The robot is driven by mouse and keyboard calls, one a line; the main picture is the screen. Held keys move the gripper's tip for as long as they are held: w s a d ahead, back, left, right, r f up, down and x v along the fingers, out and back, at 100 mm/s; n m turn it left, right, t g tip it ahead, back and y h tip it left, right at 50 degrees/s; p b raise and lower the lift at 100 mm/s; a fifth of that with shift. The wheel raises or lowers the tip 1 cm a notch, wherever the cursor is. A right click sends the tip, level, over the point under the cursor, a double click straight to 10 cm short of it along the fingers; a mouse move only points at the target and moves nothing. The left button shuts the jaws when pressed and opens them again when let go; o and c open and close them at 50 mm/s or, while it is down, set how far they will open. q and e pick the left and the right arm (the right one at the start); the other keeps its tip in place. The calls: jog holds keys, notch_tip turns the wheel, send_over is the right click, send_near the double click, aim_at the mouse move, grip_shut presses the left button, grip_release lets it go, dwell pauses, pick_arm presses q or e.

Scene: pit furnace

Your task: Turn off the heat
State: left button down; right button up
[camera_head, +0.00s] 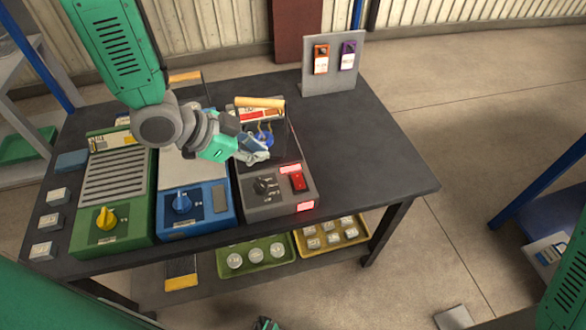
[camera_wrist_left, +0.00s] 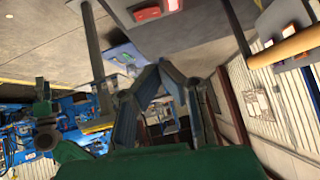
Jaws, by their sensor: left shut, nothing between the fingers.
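A grey furnace unit (camera_head: 280,207) stands at the right end of the row of units on the dark table. Its front panel carries a black knob (camera_head: 265,186) and a red switch (camera_head: 298,181). Red lit patches glow beside the switch and at the front right corner. A wooden handle (camera_head: 260,102) shows behind it, and also in the left wrist view (camera_wrist_left: 285,47). My left gripper (camera_head: 260,154) is above the grey unit, behind the knob and switch, apart from both. In the left wrist view its fingers (camera_wrist_left: 160,68) are together and empty.
A green unit with a yellow knob (camera_head: 106,217) and a blue unit with a blue knob (camera_head: 182,203) stand to the left. An upright grey panel (camera_head: 334,66) stands at the back. The table's right side (camera_head: 375,150) is clear. Trays (camera_head: 256,259) sit on the lower shelf.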

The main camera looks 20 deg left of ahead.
pick_arm(q)
jog(key=b, duration=0.1)
send_over(300, 177)
jog(key=s+a, duration=0.1)
notch_tip(300, 177, down, 7)
jog(key=shift+s+a+f, duration=0.1)
jog(key=shift+s, duration=0.05)
notch_tip(300, 177, down, 2)
jog(key=shift+a+f+b, duration=0.1)
jog(key=shift+f+b, duration=0.15)
jog(key=shift+b, duration=0.05)
jog(key=shift+w+a+f, duration=0.15)
jog(key=shift+w+f, duration=0.05)
jog(key=shift+f, duration=0.6)
jog(key=shift+s, duration=0.15)
jog(key=shift+s+d+r, duration=0.25)
jog(key=shift+s+d, duration=0.2)
jog(key=shift+s, duration=0.05)
